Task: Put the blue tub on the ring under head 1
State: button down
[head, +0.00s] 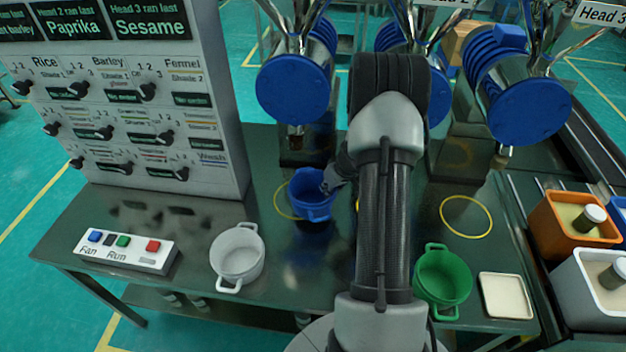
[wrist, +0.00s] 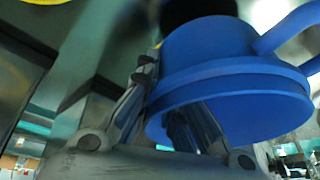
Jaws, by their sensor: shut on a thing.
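The blue tub (head: 310,201) is at the middle of the dark table, below the leftmost sieve head, head 1 (head: 293,92). A yellow ring (head: 278,205) shows at the tub's left edge, and the tub covers most of it. The tub looks a little right of the ring's centre. I cannot tell whether it touches the table. My gripper (head: 329,185) is shut on the tub's right side. In the wrist view the tub (wrist: 235,75) fills the upper right, with the fingers (wrist: 170,112) at its wall. The exact grip is partly hidden.
A white tub (head: 237,255) stands to the left, near a button box (head: 127,250). A green tub (head: 443,275) and a cream pad (head: 505,296) are at the right. Another yellow ring (head: 466,216) is bare. The control panel (head: 140,100) stands back left.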

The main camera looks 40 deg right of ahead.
aim_at(314, 176)
jog(key=w+p, duration=0.1)
jog(key=w, duration=0.6)
jog(key=shift+w+d, duration=0.15)
jog(key=shift+w, duration=0.05)
jog(key=shift+f+b, duration=0.65)
jog(key=shift+f, duration=1.1)
jog(key=shift+f, duration=0.15)
jog(key=c, duration=1.7)
grip_release()
jog(key=shift+r, duration=0.4)
jog(key=p+v, duration=0.2)
jog(key=v, duration=0.9)
jog(key=shift+s+r, duration=0.2)
jog(key=shift+r, duration=0.05)
